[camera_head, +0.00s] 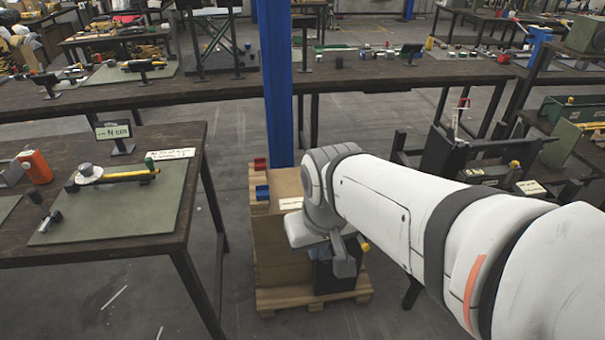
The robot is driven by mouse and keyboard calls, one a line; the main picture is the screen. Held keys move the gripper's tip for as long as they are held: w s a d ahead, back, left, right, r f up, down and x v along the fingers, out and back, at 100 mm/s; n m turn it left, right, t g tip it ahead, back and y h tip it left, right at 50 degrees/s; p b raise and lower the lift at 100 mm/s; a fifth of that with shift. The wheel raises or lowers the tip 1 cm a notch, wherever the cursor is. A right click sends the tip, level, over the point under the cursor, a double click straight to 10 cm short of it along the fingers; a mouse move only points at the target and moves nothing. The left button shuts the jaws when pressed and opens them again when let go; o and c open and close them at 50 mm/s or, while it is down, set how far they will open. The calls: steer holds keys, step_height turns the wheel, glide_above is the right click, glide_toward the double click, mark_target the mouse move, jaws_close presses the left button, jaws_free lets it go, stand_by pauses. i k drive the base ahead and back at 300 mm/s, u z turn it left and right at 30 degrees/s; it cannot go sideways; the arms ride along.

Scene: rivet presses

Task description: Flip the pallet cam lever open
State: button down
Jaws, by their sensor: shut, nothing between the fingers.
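A wooden pallet (268,302) stands on the floor in the middle of the view, loaded with tan boxes (278,245) and a dark block (325,279). My gripper (344,266) is low over the right side of this load, in front of the dark block. It is shut and holds nothing. A small yellow tip (364,246) shows just right of my gripper; it may be the end of the cam lever, but the rest is hidden behind my gripper and arm. I cannot tell the lever's position or whether my gripper touches it.
A red part (261,164) and a blue part (262,191) are at the load's back left. A blue post (277,90) rises behind. A workbench (150,254) stands left, a long bench (190,96) behind, and dark fixtures (455,155) right. Floor between workbench and pallet is clear.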

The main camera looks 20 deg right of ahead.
mark_target(364, 246)
steer(key=u, duration=0.1)
steer(key=i, duration=1)
steer(key=z, duration=1.2)
steer(key=k, duration=0.7)
steer(key=u, duration=0.65)
